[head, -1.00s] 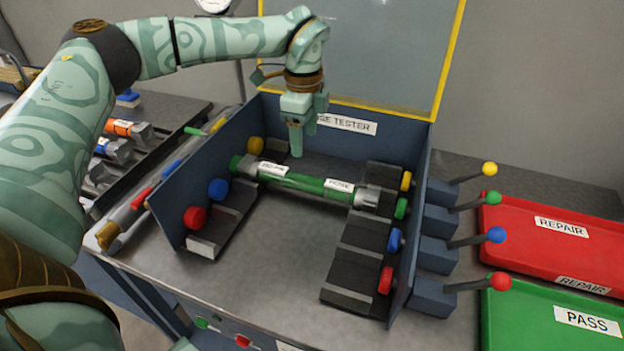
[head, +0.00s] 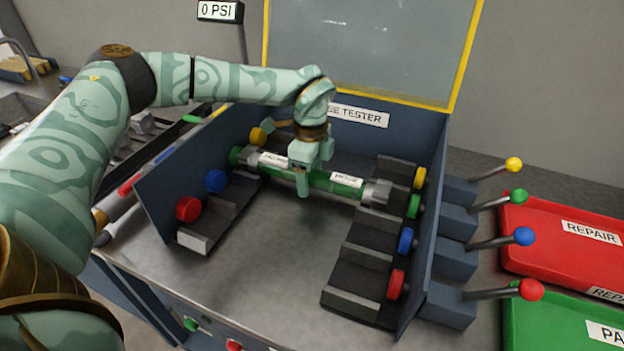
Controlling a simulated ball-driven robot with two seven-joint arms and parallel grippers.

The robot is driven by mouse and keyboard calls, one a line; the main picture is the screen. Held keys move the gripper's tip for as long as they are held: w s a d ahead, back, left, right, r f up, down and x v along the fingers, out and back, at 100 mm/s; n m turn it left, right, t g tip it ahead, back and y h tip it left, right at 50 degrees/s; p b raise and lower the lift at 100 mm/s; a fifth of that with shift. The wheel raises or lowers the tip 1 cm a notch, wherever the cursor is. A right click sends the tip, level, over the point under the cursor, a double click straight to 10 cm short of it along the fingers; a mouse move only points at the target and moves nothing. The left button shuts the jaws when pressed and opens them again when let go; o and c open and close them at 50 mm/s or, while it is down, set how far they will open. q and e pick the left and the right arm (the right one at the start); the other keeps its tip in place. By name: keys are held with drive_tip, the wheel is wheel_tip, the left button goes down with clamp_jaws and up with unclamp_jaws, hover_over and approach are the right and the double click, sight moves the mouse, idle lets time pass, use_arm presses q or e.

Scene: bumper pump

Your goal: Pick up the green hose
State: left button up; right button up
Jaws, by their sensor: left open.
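The green hose (head: 321,181) lies across the tester, between the left and right rows of dark blocks. It has two white labels and a grey metal fitting at its right end, beside the green knob (head: 414,206). My left gripper (head: 302,186) points down at the middle of the hose, between the two labels. Its jaws are open, with one finger showing in front of the hose. The other finger is mostly hidden, and I cannot tell whether the fingers touch the hose. My right gripper is not in view.
The blue tester walls (head: 160,202) stand on both sides, with a raised clear cover (head: 370,45) behind. Several levers with coloured balls stick out on the right, beside the red repair tray (head: 520,227) and green pass tray (head: 520,318). The tester floor in front is clear.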

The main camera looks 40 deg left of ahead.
use_arm(q)
drive_tip(key=shift+r, duration=0.15)
drive_tip(key=c, duration=1.2)
clamp_jaws()
drive_tip(key=shift+r, duration=0.1)
